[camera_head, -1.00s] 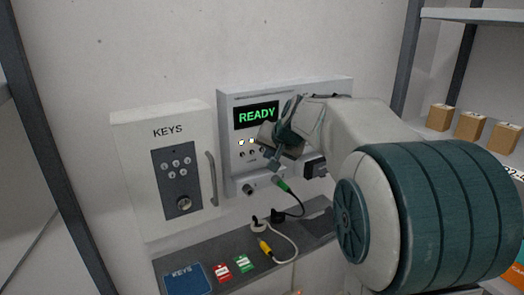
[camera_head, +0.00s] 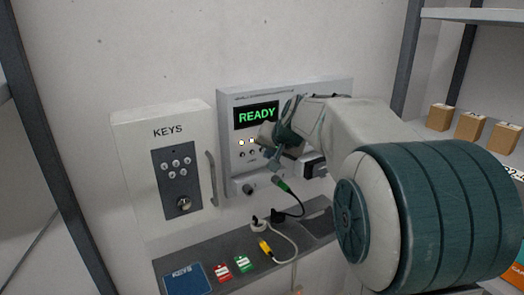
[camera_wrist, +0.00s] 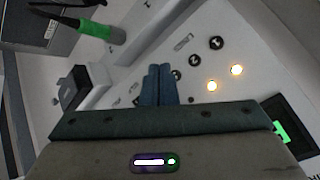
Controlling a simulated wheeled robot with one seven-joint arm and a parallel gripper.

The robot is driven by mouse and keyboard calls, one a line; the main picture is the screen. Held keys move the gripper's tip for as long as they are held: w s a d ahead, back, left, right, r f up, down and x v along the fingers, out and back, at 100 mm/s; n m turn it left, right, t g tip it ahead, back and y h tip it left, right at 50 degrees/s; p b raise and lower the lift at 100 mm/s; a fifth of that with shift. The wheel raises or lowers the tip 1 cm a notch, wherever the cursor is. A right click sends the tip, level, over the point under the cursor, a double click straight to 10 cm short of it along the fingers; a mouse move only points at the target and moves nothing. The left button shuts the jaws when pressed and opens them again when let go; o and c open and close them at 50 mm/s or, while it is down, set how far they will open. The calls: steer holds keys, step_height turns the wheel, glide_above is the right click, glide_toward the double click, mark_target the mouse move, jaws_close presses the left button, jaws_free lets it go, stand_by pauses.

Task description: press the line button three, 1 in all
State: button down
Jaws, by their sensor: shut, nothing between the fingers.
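The grey wall panel (camera_head: 226,120) has a dark screen reading READY in green (camera_head: 257,115), which shows in part in the wrist view (camera_wrist: 284,130). Two lamps glow, one (camera_wrist: 236,70) beside the other (camera_wrist: 212,86). A row of dark round line buttons (camera_wrist: 216,42) runs beside the lamps, with another button (camera_wrist: 197,60) nearer my fingers and a further one (camera_wrist: 176,74) right beside the fingertips. Their numbers are too small to read. My gripper (camera_wrist: 159,70) is shut and empty, fingertips close to the panel face by the row; I cannot tell whether they touch. In the head view my wrist covers the panel's right part.
A white KEYS cabinet (camera_head: 140,180) with keypad and handle stands left of the panel. Below, a grey ledge (camera_head: 318,232) holds a blue KEYS pad (camera_head: 187,280), red (camera_head: 222,272) and green (camera_head: 244,263) tags and cables. A green-banded plug (camera_head: 283,186) hangs below the panel.

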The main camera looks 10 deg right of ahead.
steer(key=shift+w, duration=0.15)
steer(key=shift+w+a, duration=0.1)
steer(key=shift+w, duration=0.2)
steer(key=shift+w+a, duration=0.1)
steer(key=shift+w, duration=0.15)
stand_by(0.9)
steer(key=shift+s, duration=0.1)
steer(key=shift+s+d+b, duration=0.2)
steer(key=shift+s+b, duration=0.2)
steer(key=shift+s, duration=0.2)
steer(key=s, duration=0.1)
steer(key=s+d+b, duration=0.1)
steer(key=s, duration=0.1)
steer(key=s+b, duration=0.1)
steer(key=shift+s+d, duration=0.3)
steer(key=shift+s, duration=0.05)
stand_by(0.6)
